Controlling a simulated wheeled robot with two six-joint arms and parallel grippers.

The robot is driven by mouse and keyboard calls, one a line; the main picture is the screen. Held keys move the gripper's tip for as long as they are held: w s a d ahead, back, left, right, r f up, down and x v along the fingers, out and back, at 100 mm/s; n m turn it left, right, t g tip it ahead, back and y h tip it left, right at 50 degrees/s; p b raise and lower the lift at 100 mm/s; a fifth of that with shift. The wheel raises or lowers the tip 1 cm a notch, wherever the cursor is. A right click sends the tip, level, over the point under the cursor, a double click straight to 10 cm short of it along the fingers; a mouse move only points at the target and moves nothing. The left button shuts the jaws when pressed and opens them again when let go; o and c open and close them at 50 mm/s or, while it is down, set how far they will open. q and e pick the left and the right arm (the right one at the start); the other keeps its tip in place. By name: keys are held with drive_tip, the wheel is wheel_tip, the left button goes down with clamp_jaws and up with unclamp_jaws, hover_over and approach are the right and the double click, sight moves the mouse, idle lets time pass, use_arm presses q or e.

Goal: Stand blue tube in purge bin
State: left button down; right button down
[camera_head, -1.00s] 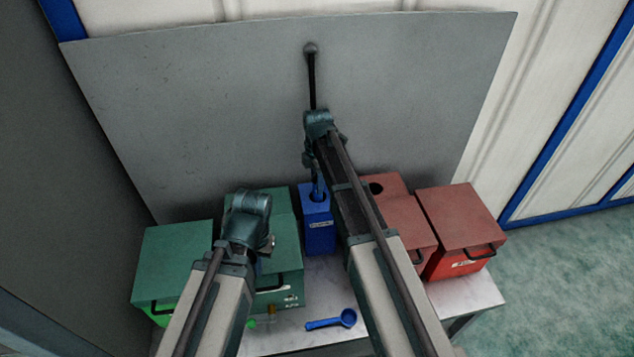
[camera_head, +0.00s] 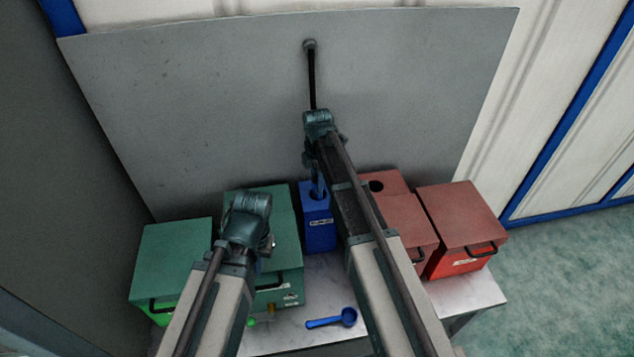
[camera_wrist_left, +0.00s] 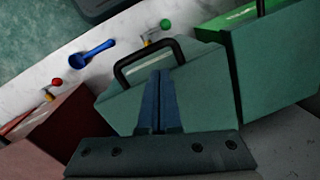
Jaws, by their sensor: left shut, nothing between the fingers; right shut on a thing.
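The blue purge bin (camera_head: 319,232) stands upright at the back of the table, between the green and red boxes. It has a dark opening in its top and a small pale label. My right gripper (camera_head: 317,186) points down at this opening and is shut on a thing. A slim blue piece shows at the opening; I cannot tell how much is blue tube and how much is finger. My left gripper (camera_wrist_left: 160,74) is shut and empty, above the green box with the black handle (camera_wrist_left: 150,58).
Green boxes (camera_head: 172,250) stand on the left, red boxes (camera_head: 462,215) on the right. A blue scoop (camera_head: 333,319) lies on the pale table in front. A black rod (camera_head: 312,78) with a grey knob shows against the back panel.

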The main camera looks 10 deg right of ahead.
drive_tip(key=shift+c, duration=1.6)
unclamp_jaws()
drive_tip(key=shift+r, duration=0.1)
wheel_tip(320, 180, up, 14)
drive_tip(key=p, duration=1.3)
drive_tip(key=shift+f+p, duration=0.2)
drive_tip(key=shift+p, duration=0.2)
drive_tip(key=shift+s, duration=0.1)
